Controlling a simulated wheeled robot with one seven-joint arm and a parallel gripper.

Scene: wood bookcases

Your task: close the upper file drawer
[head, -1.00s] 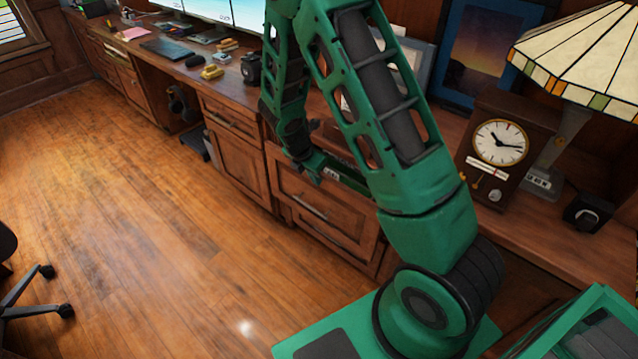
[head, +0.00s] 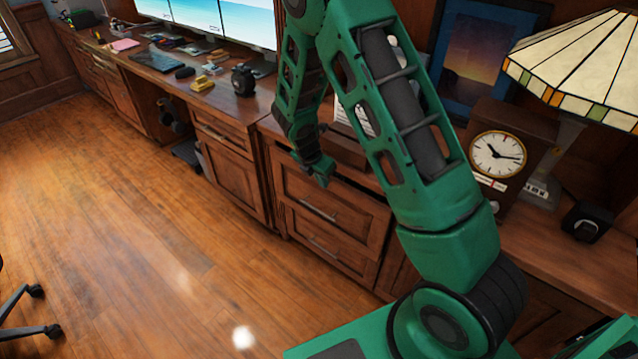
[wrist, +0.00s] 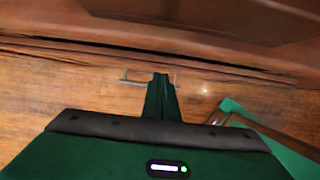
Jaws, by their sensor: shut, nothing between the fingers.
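The upper file drawer (head: 351,217) is a wood front with a metal bar handle (head: 317,211), under the desktop. It sits nearly in line with the cabinet; a narrow dark strip shows above its front, and its inside is hidden. My gripper (head: 322,181) is shut and empty, pointing down at the upper left part of the drawer front. I cannot tell whether it touches the wood. In the wrist view, the shut gripper (wrist: 161,80) is in front of a thin metal handle (wrist: 131,81).
The lower drawer (head: 345,261) is shut below. A cupboard door (head: 235,180) is to the left. The wood floor (head: 130,230) in front is clear, with a chair base (head: 30,310) at far left. A clock (head: 497,155) and lamp (head: 580,60) stand on the desktop.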

